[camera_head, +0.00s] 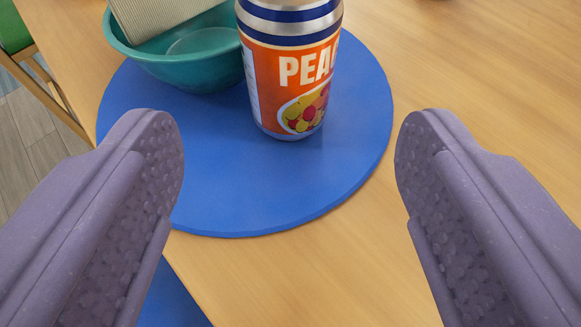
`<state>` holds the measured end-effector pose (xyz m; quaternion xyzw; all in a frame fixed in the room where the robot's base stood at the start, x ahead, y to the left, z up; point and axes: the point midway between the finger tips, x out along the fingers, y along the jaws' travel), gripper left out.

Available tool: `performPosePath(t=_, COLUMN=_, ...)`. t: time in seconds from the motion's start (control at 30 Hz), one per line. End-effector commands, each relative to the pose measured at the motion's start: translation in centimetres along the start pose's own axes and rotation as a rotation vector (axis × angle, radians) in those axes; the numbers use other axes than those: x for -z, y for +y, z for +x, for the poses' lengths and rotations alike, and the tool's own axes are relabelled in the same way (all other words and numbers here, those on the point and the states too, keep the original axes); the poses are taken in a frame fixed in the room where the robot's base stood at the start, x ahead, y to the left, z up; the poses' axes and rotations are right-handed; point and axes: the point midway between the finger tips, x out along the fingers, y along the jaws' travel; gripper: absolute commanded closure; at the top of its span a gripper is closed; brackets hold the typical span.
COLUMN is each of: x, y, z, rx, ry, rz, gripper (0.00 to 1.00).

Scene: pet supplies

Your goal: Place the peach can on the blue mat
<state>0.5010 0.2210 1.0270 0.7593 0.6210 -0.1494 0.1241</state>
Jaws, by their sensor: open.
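The peach can (291,60) has an orange label reading "PEA", fruit pictures and blue and silver bands. It stands upright on the round blue mat (250,190), and its top is cut off by the picture's edge. My gripper (290,160) is open and empty. Its two purple, studded fingers are wide apart in the near part of the view, left and right. The can stands beyond the fingertips, centred between them and not touched by either.
A teal bowl (150,62) stands beside the can on the left, with a beige ribbed thing (165,15) in it. Another blue surface (172,300) shows at the bottom left. A green chair (14,30) stands past the left table edge. The wooden table (480,80) is clear at right.

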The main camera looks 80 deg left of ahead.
Motion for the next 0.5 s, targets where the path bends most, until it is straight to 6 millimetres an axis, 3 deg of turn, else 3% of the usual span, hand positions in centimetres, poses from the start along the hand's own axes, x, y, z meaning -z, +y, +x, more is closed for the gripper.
performPosePath(t=0.37, x=0.0, y=0.2, z=-1.1, rx=-0.007, ry=-0.004, rz=-0.003, gripper=0.27)
performPosePath(t=0.47, x=1.3, y=2.8, z=-2.0, rx=-0.094, ry=-0.037, rz=-0.037, gripper=0.27)
performPosePath(t=0.5, x=2.4, y=4.7, z=-2.9, rx=-0.164, ry=-0.062, rz=-0.06, gripper=0.27)
